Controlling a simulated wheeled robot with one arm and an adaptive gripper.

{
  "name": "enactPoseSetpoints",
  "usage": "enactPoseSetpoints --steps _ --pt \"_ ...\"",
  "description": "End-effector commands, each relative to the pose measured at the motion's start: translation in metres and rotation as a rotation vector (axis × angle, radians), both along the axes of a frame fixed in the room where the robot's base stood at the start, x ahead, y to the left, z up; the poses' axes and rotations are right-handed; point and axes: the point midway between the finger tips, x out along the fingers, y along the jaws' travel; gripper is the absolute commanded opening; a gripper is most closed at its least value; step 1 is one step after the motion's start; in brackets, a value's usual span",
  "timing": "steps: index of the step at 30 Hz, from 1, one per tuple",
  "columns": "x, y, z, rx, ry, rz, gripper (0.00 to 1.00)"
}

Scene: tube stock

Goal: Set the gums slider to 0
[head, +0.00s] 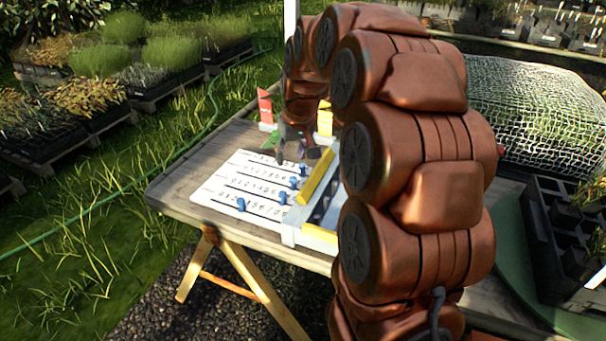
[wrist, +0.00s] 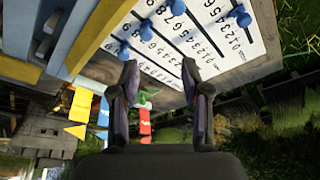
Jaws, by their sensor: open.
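A white slider board (head: 222,192) lies on the wooden table, with several numbered rows and blue knobs. In the head view, one knob (head: 240,204) sits on the nearest row, apart from the others toward the board's right side. The wrist view shows the board upside down, with one knob (wrist: 238,16) at upper right and others, such as this one (wrist: 122,49), at left. The row names are too small to read, so I cannot tell which is gums. My gripper (head: 298,158) is open and empty over the board's far right part; it also shows in the wrist view (wrist: 163,88).
A yellow-edged frame (head: 318,177) stands along the board's right side. Red (head: 265,106) and yellow (head: 325,118) pieces stand behind it. Black crates (head: 560,228) and a net-covered bed (head: 530,115) are at right. Grass lies left of the table.

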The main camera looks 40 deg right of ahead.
Motion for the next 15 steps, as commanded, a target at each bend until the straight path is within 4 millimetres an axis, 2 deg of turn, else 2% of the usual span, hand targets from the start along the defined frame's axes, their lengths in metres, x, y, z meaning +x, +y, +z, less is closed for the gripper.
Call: enactPoseSetpoints --steps 1,6,10,15 --pt "0.008 -0.015 -0.015 -0.005 -0.012 -0.015 0.47" --pt "0.027 -0.055 -0.027 -0.027 -0.055 -0.050 0.47" --pt "0.033 -0.070 -0.032 -0.035 -0.069 -0.062 0.47" --pt "0.037 -0.076 -0.035 -0.039 -0.076 -0.066 0.47"
